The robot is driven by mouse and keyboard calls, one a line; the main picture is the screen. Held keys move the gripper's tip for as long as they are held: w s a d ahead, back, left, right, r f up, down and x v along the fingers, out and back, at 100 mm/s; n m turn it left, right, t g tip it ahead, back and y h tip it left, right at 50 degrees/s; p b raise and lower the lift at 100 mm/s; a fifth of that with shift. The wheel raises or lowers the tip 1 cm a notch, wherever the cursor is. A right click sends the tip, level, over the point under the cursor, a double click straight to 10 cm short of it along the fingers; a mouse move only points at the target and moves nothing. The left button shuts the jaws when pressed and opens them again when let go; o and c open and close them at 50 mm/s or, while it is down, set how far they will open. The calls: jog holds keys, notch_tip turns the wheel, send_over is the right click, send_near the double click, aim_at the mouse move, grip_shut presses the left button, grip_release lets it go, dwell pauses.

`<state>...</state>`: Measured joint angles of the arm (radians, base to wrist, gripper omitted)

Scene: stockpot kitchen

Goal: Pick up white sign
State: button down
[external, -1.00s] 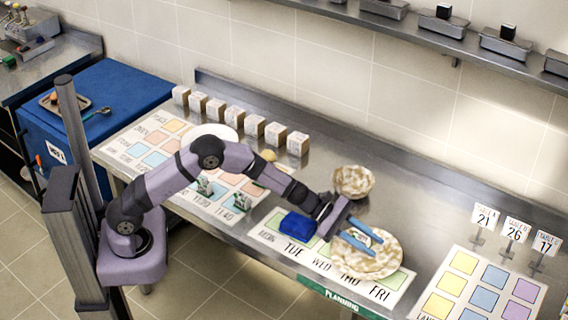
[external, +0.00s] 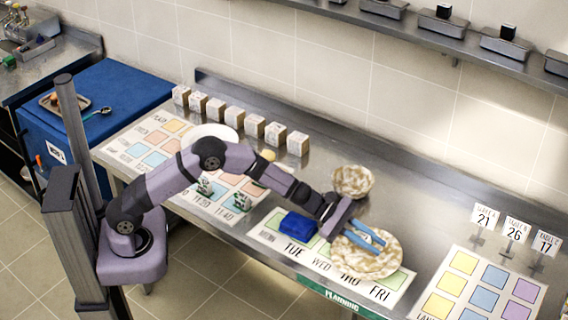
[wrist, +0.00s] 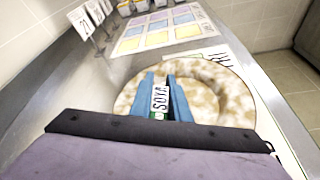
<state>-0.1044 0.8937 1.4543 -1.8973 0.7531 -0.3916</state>
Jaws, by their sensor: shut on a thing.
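The white sign (wrist: 160,97), lettered "SOYA" with a green patch at its lower end, is between the two blue fingers of my gripper (wrist: 165,90) in the wrist view. My gripper (external: 372,238) is shut on it, over the mottled beige plate (external: 378,266). The plate also shows in the wrist view (wrist: 235,92). In the external view the fingers hide most of the sign, and I cannot tell whether it touches the plate.
A mottled bowl (external: 352,181) stands behind my gripper. A blue block (external: 299,225) lies to its left on the weekday planning sheet (external: 268,236). Numbered table signs (external: 514,233) stand at the right beside a sheet of coloured squares (external: 480,288). A wall shelf (external: 420,22) runs above.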

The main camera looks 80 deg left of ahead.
aim_at(369, 257)
notch_tip(369, 257, up, 9)
jog(key=shift+r+b, duration=0.15)
jog(key=shift+b, duration=0.2)
jog(key=shift+s+d+f+n+g+h, duration=0.2)
jog(key=shift+f+n, duration=0.35)
jog(key=shift+f, duration=1.15)
jog(key=shift+s+d+f+n+g+h, duration=0.25)
jog(key=shift+f+n, duration=0.35)
jog(key=shift+f, duration=1.1)
jog(key=shift+s+d+f+n+g+h, duration=0.2)
jog(key=shift+f+n, duration=0.35)
jog(key=shift+f, duration=1.15)
jog(key=shift+f, duration=0.15)
jog(key=c, duration=1.7)
grip_release()
jog(key=shift+o, duration=0.2)
